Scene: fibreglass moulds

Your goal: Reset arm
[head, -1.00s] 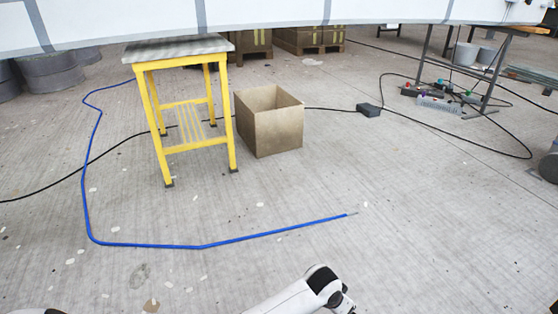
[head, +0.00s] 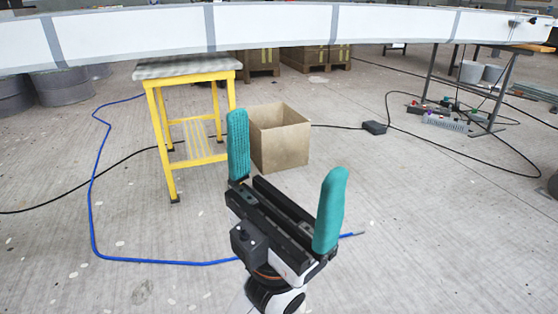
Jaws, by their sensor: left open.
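My left gripper (head: 284,188) stands in the lower middle of the head view, raised above the floor. Its two teal fingers are spread wide apart, with nothing between them. The black gripper body and white wrist show below the fingers. Behind the left finger are the yellow stool and the cardboard box, which the finger partly covers. My right gripper is not in the view.
A yellow stool (head: 188,142) with a grey top and an open cardboard box (head: 282,146) stand on the floor. A blue hose (head: 93,190) and black cables lie around. A long white mould (head: 275,28) spans the top. Floor at right front is clear.

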